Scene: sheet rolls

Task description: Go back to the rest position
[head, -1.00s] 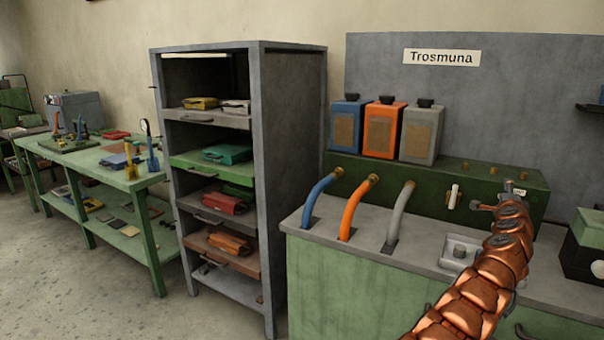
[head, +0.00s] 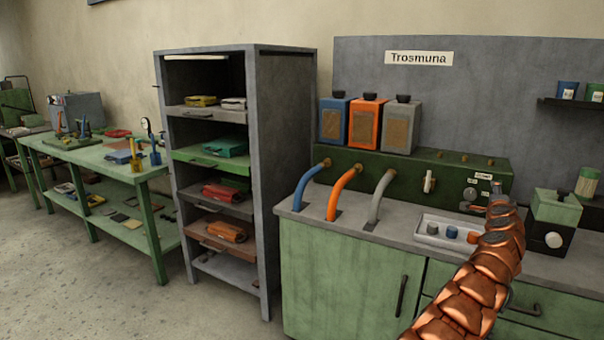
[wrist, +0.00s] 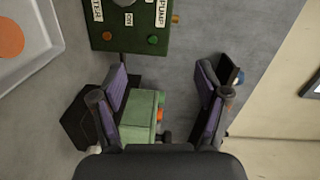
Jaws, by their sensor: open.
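My copper-coloured arm rises from the bottom right of the head view, over the grey worktop (head: 295,205) of the green cabinet. Its far end is near the green pump panel, and the fingers are hard to make out there. In the wrist view my gripper (wrist: 160,100) is open, with its two purple-padded fingers wide apart and nothing held between them. A green-topped box with a black base (wrist: 138,120) shows behind the gap. It also stands right of the arm in the head view (head: 556,207).
A light tray (head: 425,240) with a grey and a blue round piece lies left of the arm. Blue, orange and grey canisters (head: 368,125) stand above matching hoses. A shelf (head: 580,103) with jars hangs at right. A grey rack (head: 285,150) and green table (head: 120,175) stand left.

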